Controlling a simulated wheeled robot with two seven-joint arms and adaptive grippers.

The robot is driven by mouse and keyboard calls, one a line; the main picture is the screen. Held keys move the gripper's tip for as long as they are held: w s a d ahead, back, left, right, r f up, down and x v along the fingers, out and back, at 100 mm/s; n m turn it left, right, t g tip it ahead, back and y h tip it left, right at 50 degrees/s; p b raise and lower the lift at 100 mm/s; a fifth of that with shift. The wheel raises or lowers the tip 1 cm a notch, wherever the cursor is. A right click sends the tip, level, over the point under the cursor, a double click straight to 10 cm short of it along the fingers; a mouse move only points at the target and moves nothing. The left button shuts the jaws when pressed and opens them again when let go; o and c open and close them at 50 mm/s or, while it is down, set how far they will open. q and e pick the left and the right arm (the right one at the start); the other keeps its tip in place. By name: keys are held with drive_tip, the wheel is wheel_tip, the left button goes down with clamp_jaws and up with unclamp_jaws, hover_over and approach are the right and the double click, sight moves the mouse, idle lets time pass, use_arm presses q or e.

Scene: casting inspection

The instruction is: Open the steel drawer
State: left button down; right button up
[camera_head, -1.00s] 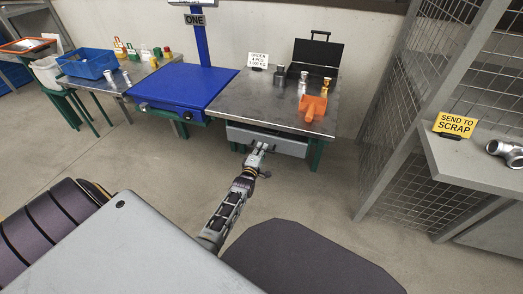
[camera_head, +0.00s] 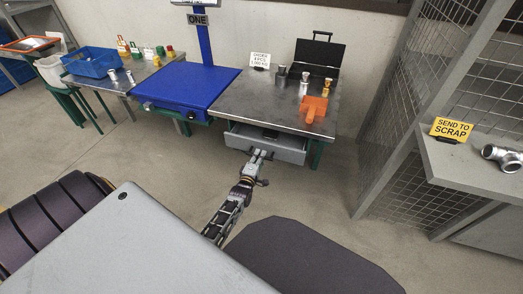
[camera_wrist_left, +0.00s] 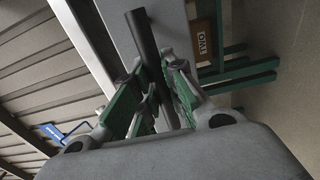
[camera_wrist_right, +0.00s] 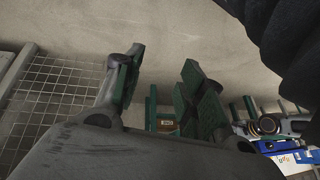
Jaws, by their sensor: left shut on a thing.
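The steel drawer (camera_head: 290,153) hangs under the steel-topped table and stands partly out, with its dark inside showing above the front. My left gripper (camera_head: 259,155) is at the middle of the drawer front. In the left wrist view the left gripper (camera_wrist_left: 155,85) is shut on the dark bar handle (camera_wrist_left: 144,40), with a finger on each side of it. The grey drawer front (camera_wrist_left: 170,30) shows behind the handle. My right gripper (camera_wrist_right: 158,80) is open and empty in the right wrist view; it does not show in the head view.
On the steel table (camera_head: 240,100) are metal castings, an orange part (camera_head: 313,108), a sign (camera_head: 260,61) and an open black case (camera_head: 318,57). A blue bench plate (camera_head: 185,93) adjoins it on the left. A mesh cage and scrap shelf (camera_head: 465,170) stand right. The floor before the drawer is clear.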

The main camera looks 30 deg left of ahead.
wheel_tip(320, 180, up, 7)
drive_tip(key=s+d+g+h+p, duration=0.1)
drive_tip(key=d+p, duration=0.1)
drive_tip(key=p, duration=0.1)
use_arm(q)
drive_tip(key=p+v, duration=0.3)
drive_tip(key=v, duration=1)
drive_tip(key=shift+s+d, duration=0.15)
drive_tip(key=shift+s, duration=0.05)
use_arm(e)
drive_tip(key=shift+g+h, duration=0.3)
drive_tip(key=shift+g, duration=0.3)
drive_tip(key=shift+s+d+f, duration=0.1)
drive_tip(key=shift+d+f, duration=0.1)
drive_tip(key=shift+f, duration=0.6)
drive_tip(key=shift+d+f, duration=0.15)
drive_tip(key=shift+f, duration=0.7)
drive_tip(key=shift+s+d+f, duration=0.1)
drive_tip(key=shift+d+f, duration=0.1)
drive_tip(key=shift+f, duration=0.6)
use_arm(q)
drive_tip(key=c, duration=1.5)
unclamp_jaws()
drive_tip(key=shift+o, duration=0.2)
use_arm(e)
drive_tip(key=shift+w, duration=0.1)
use_arm(q)
drive_tip(key=shift+s, duration=0.15)
